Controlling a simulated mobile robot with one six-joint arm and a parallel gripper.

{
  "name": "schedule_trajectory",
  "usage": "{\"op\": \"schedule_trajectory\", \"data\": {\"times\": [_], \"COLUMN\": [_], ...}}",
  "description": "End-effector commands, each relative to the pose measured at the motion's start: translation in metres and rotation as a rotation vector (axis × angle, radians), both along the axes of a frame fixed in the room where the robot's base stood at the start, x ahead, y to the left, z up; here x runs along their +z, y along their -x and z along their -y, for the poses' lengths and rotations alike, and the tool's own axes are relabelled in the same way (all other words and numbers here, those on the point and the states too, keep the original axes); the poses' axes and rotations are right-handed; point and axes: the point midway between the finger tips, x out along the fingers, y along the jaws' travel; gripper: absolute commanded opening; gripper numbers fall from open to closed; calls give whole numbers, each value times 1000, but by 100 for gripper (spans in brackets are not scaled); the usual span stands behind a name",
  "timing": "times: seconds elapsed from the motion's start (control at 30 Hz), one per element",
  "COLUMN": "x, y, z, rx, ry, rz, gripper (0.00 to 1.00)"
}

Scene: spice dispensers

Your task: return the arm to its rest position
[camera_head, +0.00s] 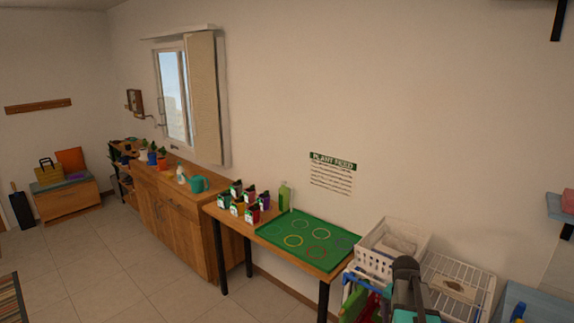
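A dark grey, rounded part rises from the bottom edge at the lower right, in front of the white basket and rack; it looks like part of my arm, but I cannot be sure. No gripper fingers show in this view. The green mat (271,231) with several coloured ring outlines lies on the wooden table. Several small dispensers (237,209) with dark tops and coloured bodies stand together at the table's left end. A green bottle (285,196) stands behind the mat.
A white basket (378,262) and a white wire rack (472,299) stand right of the table, close to the dark part. A wooden cabinet (183,226) with a teal watering can (198,184) is further left. The tiled floor at left centre is clear.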

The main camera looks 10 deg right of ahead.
Motion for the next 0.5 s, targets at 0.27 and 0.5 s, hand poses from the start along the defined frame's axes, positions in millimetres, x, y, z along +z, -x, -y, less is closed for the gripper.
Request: {"op": "schedule_trajectory", "data": {"times": [0.27, 0.5], "x": [-44, -76], "y": [-15, -13], "z": [-105, -191], "rx": [333, 611], "ry": [-59, -106], "rz": [-17, -27], "gripper": [100, 100]}}
